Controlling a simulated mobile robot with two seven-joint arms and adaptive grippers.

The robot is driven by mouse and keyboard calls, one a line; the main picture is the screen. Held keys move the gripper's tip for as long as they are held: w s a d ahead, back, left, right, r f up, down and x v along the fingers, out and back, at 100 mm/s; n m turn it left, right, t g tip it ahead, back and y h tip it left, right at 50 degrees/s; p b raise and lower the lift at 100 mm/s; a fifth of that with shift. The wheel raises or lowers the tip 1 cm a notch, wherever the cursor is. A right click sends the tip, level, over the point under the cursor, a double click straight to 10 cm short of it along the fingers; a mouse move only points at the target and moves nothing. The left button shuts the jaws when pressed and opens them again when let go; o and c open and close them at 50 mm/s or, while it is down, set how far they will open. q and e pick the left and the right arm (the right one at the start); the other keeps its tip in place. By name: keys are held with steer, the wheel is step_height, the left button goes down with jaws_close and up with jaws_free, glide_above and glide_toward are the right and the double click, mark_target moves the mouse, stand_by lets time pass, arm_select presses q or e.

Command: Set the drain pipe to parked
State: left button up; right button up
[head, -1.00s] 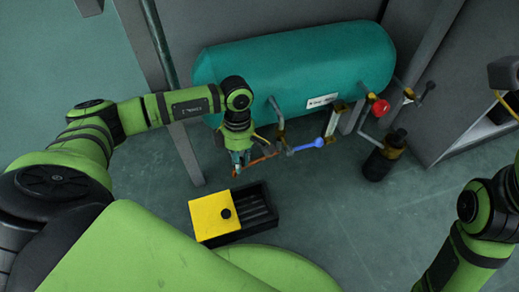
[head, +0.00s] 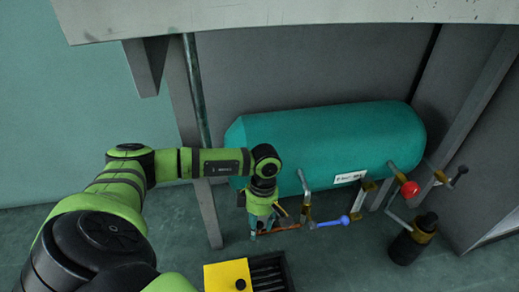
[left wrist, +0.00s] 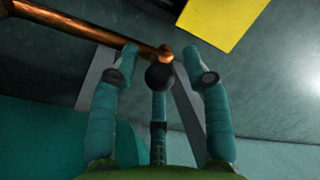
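The drain pipe (head: 287,228) is a thin copper pipe low in front of the teal tank (head: 325,145). In the left wrist view the pipe (left wrist: 85,30) comes in from the upper left and ends in a copper fitting between my fingertips. My left gripper (head: 257,229) is at the pipe's left end. In the left wrist view its fingers (left wrist: 161,65) stand apart on either side of the pipe end, with no clear grip. My right gripper is out of view.
A blue-handled lever (head: 344,220) is right of the pipe, and a red knob (head: 410,188) is further right. A black cylinder with a brass fitting (head: 424,232) stands nearby. A yellow panel (head: 228,276) lies on a black tray (head: 272,272) on the floor below.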

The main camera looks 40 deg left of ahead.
arm_select(q)
steer(key=shift+d, duration=0.1)
step_height(320, 180, up, 12)
steer(key=w, duration=0.2)
steer(key=shift+a, duration=0.35)
steer(key=shift+f, duration=0.15)
stand_by(0.3)
